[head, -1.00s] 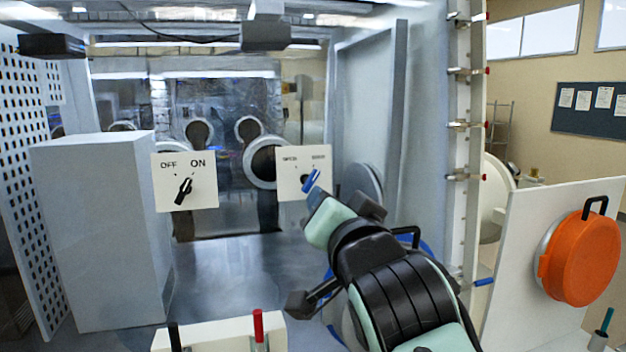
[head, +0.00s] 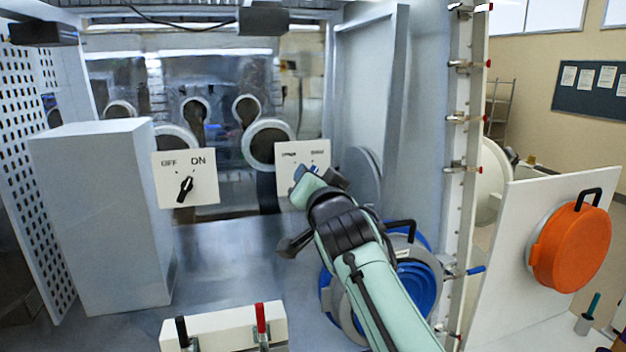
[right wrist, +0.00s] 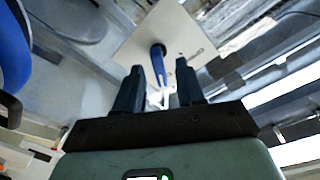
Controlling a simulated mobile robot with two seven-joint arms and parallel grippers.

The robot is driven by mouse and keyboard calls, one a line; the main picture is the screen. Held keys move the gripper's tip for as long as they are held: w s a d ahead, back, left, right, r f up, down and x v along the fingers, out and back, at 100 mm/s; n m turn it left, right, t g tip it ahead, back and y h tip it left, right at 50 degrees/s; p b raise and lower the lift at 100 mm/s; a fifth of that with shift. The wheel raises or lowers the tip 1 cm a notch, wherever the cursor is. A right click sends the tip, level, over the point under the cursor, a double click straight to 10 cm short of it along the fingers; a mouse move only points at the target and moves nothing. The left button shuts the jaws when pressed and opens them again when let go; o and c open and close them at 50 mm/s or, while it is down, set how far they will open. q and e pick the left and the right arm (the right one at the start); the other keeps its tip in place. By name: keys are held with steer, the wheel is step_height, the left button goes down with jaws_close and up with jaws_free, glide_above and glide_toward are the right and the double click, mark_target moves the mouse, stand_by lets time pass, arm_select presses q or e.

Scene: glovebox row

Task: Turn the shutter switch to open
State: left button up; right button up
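The shutter switch is a blue lever knob (right wrist: 158,66) on a white square panel (head: 318,158) at the back of the chamber. Two small labels top the panel, too blurred to read. In the head view my right gripper (head: 318,178) covers most of the knob. In the right wrist view my right gripper (right wrist: 158,86) is open, with one finger on each side of the knob's end and gaps visible beside it. The knob's exact pointing against the labels cannot be told. My left gripper is not in view.
Left of it is another white panel (head: 170,188) with OFF and ON labels and a black knob (head: 185,188). A tall grey box (head: 100,220) stands at left. A white block (head: 210,328) with red and black levers is in front. A blue round port (head: 425,285) lies below my right arm.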

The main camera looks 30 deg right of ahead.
jaws_close()
steer(key=shift+n, duration=0.4)
steer(key=n, duration=0.3)
steer(key=n+y, duration=0.1)
steer(key=n, duration=0.2)
steer(key=shift+n+t, duration=0.3)
steer(key=shift+n, duration=0.3)
jaws_free()
